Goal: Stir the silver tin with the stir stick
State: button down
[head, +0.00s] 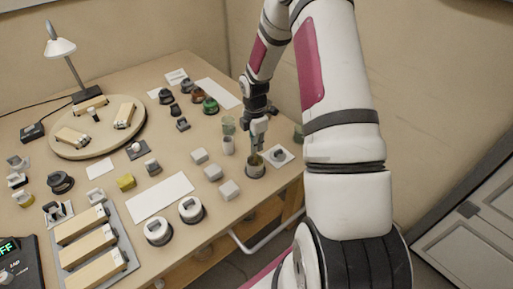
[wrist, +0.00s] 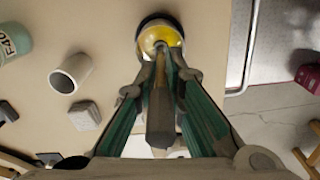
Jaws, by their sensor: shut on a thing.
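My gripper (head: 257,147) is shut on the stir stick, low over the right edge of the bench. In the wrist view the brown stick (wrist: 159,120) lies between the two green-sided fingers, and its far end reaches to the tin. The silver tin (head: 256,172) stands upright below the gripper. In the wrist view the tin (wrist: 146,24) shows a round opening with yellow contents. The stick's far end overlaps this opening; its depth inside is hidden.
The bench edge is close on the right.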

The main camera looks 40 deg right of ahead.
jog(key=shift+r+p, duration=0.65)
jog(key=shift+r, duration=1)
jog(key=shift+r+p, duration=1.05)
jog(key=shift+r, duration=1.45)
